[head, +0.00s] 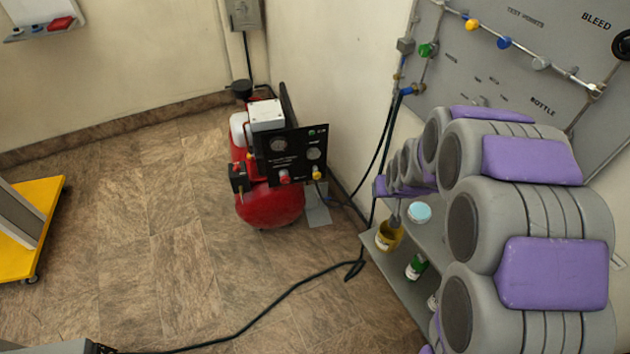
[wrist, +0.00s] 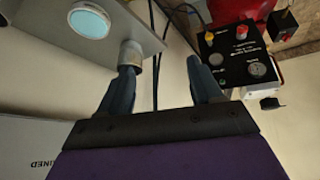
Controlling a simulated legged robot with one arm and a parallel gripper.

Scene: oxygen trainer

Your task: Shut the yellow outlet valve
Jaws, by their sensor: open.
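A small yellow knob (head: 316,174) sits at the lower right of the black panel (head: 291,155) on the red compressor (head: 270,204). A red knob (head: 284,177) is beside it. In the wrist view the yellow knob (wrist: 209,37) is at the upper right, beyond my right finger; its exact turn cannot be told. In the head view my purple and grey arm hides most of the gripper. Another yellow knob (head: 471,25) is on the grey wall board (head: 500,70).
Dark hoses run along the wall and floor. A yellow cart (head: 40,205) is far left. Open floor lies between.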

